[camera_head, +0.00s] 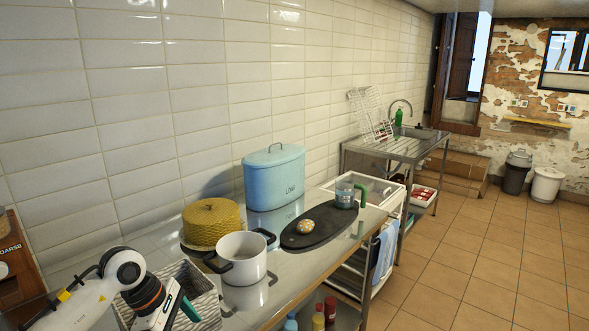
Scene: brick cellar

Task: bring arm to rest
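My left arm comes in at the lower left of the head view, white with a black and orange ring at the wrist. Its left gripper (180,305) is at the bottom edge, over or just in front of a grey woven basket (203,284) on the counter. A dark green piece shows at the gripper; I cannot tell whether it is part of the gripper or a thing in the basket. The fingertips are not clear, so open or shut cannot be told. My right arm and gripper are not in view.
The metal counter (262,297) bears a white pot (243,260), yellow patterned cover (212,222), blue lidded bin (274,180), and dark board (322,229) with a small round item and a glass mug (345,195). A wooden box (18,265) stands at left. Floor at right is clear.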

